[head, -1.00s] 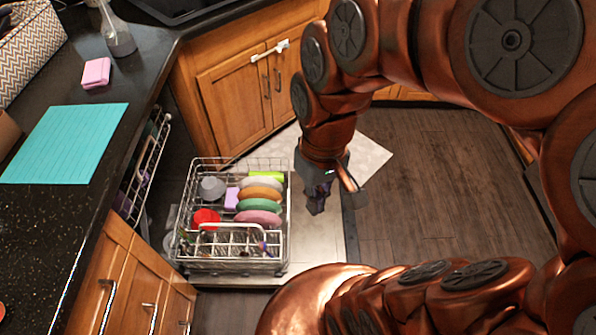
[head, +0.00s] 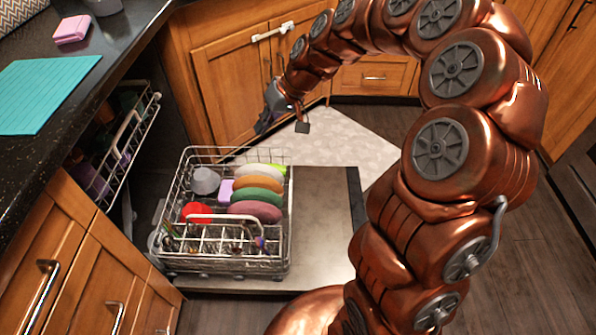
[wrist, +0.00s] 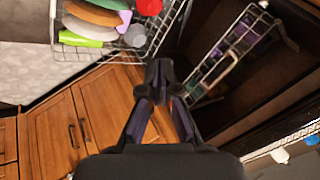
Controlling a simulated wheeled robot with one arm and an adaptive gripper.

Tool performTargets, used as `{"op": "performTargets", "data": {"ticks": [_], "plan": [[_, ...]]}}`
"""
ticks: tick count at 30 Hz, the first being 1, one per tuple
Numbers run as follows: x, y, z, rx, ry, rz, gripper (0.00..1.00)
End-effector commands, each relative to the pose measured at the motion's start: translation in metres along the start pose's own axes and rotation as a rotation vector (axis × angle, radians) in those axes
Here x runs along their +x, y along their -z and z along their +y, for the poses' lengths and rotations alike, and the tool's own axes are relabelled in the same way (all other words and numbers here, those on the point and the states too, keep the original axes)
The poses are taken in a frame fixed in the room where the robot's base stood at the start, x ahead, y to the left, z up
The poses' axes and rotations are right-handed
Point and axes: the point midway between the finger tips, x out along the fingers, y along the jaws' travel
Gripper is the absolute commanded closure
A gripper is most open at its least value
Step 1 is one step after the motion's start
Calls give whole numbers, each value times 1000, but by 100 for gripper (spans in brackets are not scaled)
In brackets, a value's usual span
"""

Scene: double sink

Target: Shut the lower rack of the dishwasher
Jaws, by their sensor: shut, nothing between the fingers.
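The lower rack (head: 190,262) is pulled out over the open dishwasher door (head: 325,225). It holds several plates, a grey cup, a red item and cutlery. In the wrist view, part of the lower rack (wrist: 95,52) shows at the top. The upper rack (head: 128,160) is partly out under the counter; it also shows in the wrist view (wrist: 215,62). My gripper (head: 264,128) is above and beyond the far end of the lower rack, in front of the wooden cabinet, apart from the rack. In the wrist view, my gripper (wrist: 160,75) is shut and empty.
A wooden corner cabinet (head: 225,90) with a white latch (head: 273,32) stands behind the rack. The dark counter (head: 100,75) with a teal mat (head: 45,90) and pink sponge (head: 72,29) is at the left. A light rug (head: 335,145) and wood floor lie to the right.

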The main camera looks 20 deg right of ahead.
Motion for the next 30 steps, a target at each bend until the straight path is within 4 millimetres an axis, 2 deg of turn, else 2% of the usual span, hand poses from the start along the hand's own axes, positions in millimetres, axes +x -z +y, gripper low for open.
{"op": "performTargets", "data": {"ticks": [1, 5, 11, 18, 21, 25, 27, 30], "plan": [[24, 5, 23, 17, 6, 19, 100], [56, 24, 72, 54, 11, 80, 100], [103, 42, 159, 121, -11, 171, 100], [157, 42, 280, 213, -83, 264, 100], [174, 35, 322, 246, -115, 288, 100], [185, 27, 363, 274, -154, 313, 100], [188, 24, 377, 284, -169, 322, 100], [192, 22, 388, 291, -180, 326, 100]]}}
